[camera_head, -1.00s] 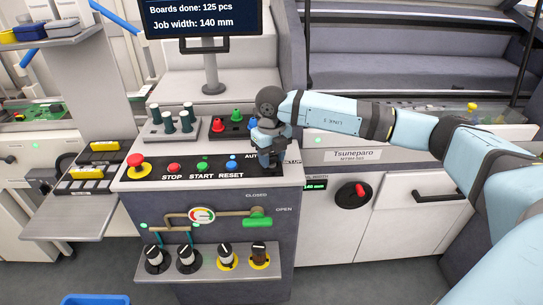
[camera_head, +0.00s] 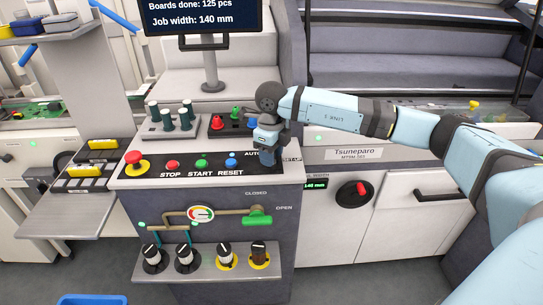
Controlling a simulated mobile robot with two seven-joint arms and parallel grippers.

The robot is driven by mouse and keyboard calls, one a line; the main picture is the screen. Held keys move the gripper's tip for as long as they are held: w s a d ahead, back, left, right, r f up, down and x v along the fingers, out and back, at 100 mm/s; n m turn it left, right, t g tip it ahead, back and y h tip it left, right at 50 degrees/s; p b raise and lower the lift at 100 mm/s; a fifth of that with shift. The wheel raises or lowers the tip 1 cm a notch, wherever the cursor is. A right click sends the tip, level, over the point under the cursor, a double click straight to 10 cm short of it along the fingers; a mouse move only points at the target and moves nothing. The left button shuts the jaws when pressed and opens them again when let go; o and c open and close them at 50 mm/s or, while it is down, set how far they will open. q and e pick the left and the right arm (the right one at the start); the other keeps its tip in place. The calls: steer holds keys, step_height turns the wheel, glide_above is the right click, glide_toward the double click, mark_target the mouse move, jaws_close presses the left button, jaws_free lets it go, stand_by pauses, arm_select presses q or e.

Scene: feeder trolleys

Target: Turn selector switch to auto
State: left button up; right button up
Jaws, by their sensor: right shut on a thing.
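My right gripper (camera_head: 267,160) points down at the right end of the control panel (camera_head: 142,181), between the partly covered AUTO and SETUP labels. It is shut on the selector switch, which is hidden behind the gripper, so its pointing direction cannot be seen. My left gripper is not in view.
Left of my gripper are the blue RESET button (camera_head: 231,162), green START button (camera_head: 201,165), red STOP button (camera_head: 172,165) and a red emergency button (camera_head: 136,162). Behind stand dark-green pegs (camera_head: 168,122) on a grey block and a monitor (camera_head: 203,17). A green-handled valve (camera_head: 257,220) is below.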

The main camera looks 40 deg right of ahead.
steer(key=n+b, duration=0.1)
steer(key=n, duration=0.5)
steer(key=shift+b, duration=0.35)
steer(key=shift+r, duration=0.1)
steer(key=o, duration=0.9)
step_height(320, 180, up, 14)
steer(key=shift+f+p, duration=0.15)
steer(key=shift+p, duration=0.25)
